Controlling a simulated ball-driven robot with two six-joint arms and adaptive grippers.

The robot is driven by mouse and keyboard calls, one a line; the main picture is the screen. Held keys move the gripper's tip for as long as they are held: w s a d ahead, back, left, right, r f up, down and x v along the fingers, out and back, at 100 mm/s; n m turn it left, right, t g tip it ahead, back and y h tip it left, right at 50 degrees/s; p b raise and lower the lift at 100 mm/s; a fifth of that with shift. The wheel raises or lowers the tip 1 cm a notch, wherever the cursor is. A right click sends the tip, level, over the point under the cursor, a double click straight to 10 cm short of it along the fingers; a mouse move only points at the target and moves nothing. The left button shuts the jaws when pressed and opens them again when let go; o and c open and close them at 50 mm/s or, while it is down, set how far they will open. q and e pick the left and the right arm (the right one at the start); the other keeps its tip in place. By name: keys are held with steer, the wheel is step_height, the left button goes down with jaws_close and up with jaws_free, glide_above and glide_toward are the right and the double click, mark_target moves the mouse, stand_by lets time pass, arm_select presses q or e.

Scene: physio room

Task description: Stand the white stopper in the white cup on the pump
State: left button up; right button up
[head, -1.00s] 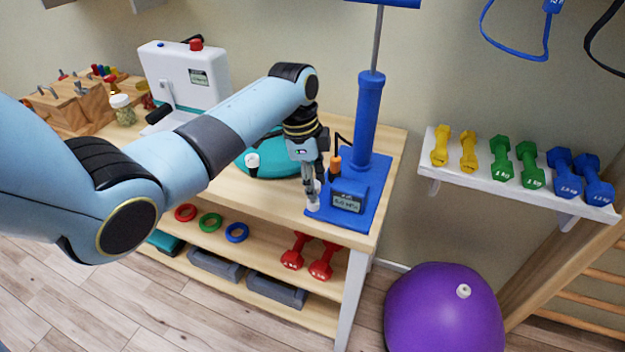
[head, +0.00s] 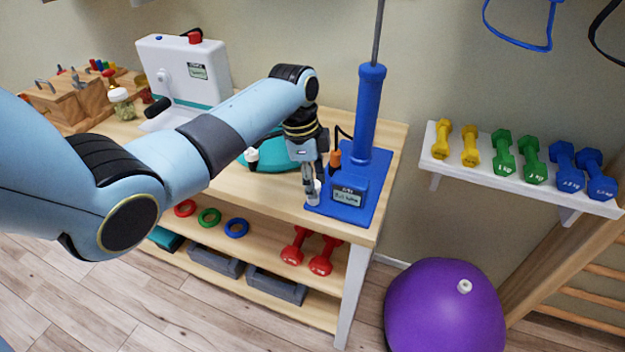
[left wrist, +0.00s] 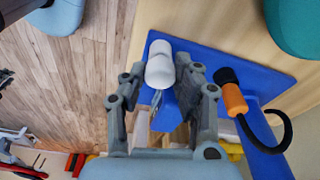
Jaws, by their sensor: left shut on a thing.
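My left gripper (head: 312,184) points down at the left side of the blue pump's base (head: 350,214). In the left wrist view the gripper (left wrist: 160,80) is shut on the white stopper (left wrist: 160,72). A rounded white part (left wrist: 159,48) shows just beyond the fingertips. In the head view the white cup (head: 313,195) shows at the fingertips, on the base's left edge. The stopper and cup look in line and touching; the fingers hide where they meet, so I cannot tell how deep the stopper sits. My right gripper is out of view.
The pump's blue cylinder (head: 367,115), display box (head: 347,196) and orange-and-black hose end (head: 335,160) stand close right of the gripper. A teal cushion (head: 270,160) lies behind it. A purple ball (head: 445,310) with a white plug (head: 464,286) is on the floor.

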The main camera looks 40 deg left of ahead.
arm_select(q)
steer(key=shift+f, duration=0.3)
stand_by(0.4)
steer(key=o, duration=1)
steer(key=shift+o, duration=0.2)
step_height(320, 180, up, 7)
steer(key=p, duration=0.7)
steer(key=shift+p, duration=0.35)
